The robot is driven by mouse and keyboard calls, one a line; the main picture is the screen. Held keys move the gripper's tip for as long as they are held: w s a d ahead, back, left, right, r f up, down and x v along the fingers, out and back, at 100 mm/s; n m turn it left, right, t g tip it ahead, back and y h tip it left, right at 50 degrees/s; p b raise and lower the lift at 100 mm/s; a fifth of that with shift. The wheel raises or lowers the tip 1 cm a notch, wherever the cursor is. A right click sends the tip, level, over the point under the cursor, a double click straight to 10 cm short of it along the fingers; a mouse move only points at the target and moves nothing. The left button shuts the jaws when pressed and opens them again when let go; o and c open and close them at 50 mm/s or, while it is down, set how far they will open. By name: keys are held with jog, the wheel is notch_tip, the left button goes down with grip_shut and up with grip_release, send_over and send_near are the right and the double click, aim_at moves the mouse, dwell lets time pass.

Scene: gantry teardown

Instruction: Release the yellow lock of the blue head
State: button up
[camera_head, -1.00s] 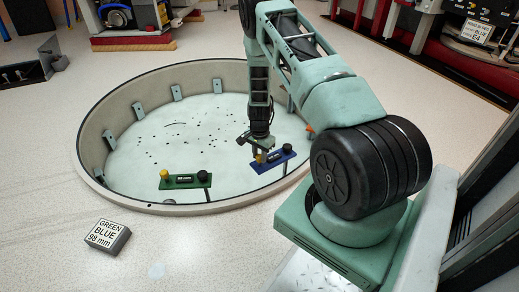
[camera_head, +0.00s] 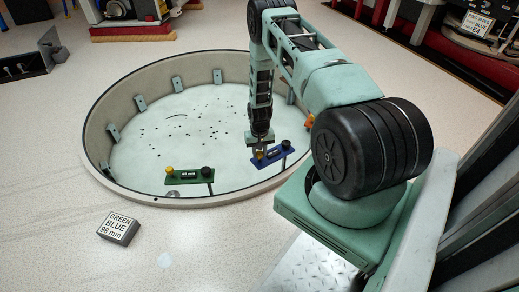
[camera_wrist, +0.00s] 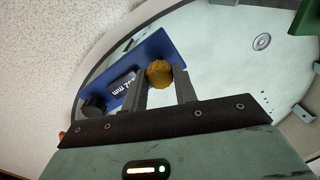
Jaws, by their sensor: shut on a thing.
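The blue head (camera_head: 272,153) is a blue bar over the round pit at its near right, with a black knob at its right end. Its yellow lock (camera_wrist: 160,73) is a ribbed yellow knob at one end of the bar in the wrist view. My gripper (camera_head: 260,151) reaches down to that end from above. In the wrist view its two grey fingers stand on either side of the yellow lock and are shut on it. The small display on the bar (camera_wrist: 123,89) and the black knob (camera_wrist: 94,106) are clear of the fingers. The lock is mostly hidden in the head view.
A green head (camera_head: 190,176) with its own yellow and black knobs sits to the left of the blue one. The pit's raised rim (camera_head: 100,170) runs around both. A block marked "GREEN BLUE 98 mm" (camera_head: 118,228) lies on the floor outside.

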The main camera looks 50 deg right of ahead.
aim_at(259, 153)
jog(key=shift+n, duration=0.6)
jog(key=shift+p, duration=0.3)
jog(key=o, duration=1)
notch_tip(259, 153, up, 18)
jog(key=p, duration=0.6)
jog(key=shift+f+p, duration=0.25)
jog(key=shift+p, duration=0.05)
